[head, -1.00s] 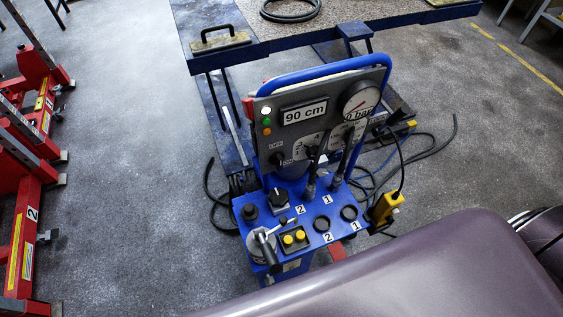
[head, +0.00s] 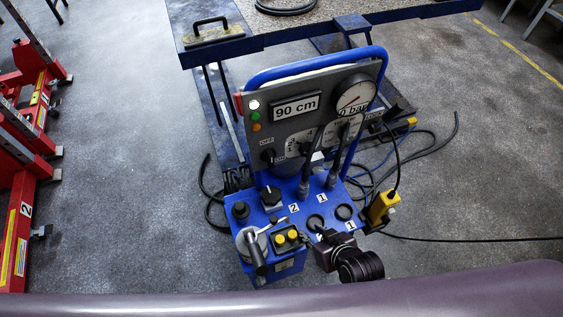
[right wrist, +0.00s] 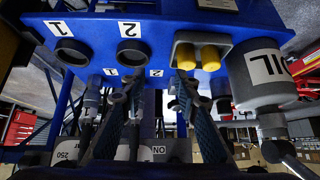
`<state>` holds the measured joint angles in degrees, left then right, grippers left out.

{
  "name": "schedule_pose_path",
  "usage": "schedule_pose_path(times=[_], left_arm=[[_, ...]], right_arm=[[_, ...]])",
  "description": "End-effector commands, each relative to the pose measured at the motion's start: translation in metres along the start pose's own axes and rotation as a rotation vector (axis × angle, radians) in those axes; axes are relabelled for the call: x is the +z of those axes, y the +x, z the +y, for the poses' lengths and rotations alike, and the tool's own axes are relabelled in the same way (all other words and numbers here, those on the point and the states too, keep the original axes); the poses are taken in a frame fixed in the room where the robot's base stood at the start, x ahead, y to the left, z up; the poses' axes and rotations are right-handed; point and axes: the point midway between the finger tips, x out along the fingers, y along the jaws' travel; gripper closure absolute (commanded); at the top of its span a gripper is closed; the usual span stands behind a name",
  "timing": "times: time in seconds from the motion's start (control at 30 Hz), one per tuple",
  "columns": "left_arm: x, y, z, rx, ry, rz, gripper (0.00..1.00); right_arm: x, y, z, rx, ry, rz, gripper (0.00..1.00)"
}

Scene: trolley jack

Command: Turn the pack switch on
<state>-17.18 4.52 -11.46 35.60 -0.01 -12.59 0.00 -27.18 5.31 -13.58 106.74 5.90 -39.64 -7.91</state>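The blue control pack (head: 283,262) stands upright on the floor with a grey panel (head: 340,112) at its back. A black rotary switch (head: 268,156) marked OFF sits at the panel's lower left; its exact setting is too small to tell. My right gripper (head: 322,237) is at the front right of the pack, by the round sockets and apart from the panel switch. In the right wrist view its two fingers (right wrist: 158,90) are spread with nothing between them. My left gripper is out of view.
A yellow button box (head: 287,237), a grey cylinder with a handle (head: 252,244) and a yellow pendant (head: 382,205) with cables are close by. A blue lift table (head: 260,42) stands behind; a red stand (head: 22,215) is left.

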Motion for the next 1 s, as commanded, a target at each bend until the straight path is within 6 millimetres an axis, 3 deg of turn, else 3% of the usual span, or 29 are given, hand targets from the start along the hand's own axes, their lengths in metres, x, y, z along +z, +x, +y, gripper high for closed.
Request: schedule_pose_path(times=[0.03, 0.3, 0.63, 1.0], left_arm=[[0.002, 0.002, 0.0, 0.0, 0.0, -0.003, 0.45], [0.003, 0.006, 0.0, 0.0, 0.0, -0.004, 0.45], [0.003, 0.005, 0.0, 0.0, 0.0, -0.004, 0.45], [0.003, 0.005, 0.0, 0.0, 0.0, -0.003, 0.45]], right_arm=[[-0.02, -0.008, -0.005, -0.01, -0.006, 0.047, 0.71], [-0.116, -0.049, -0.034, -0.054, -0.047, 0.32, 0.71], [-0.147, -0.036, -0.053, -0.047, -0.05, 0.564, 0.71], [-0.17, -0.048, -0.06, 0.034, -0.028, 0.857, 0.71]])
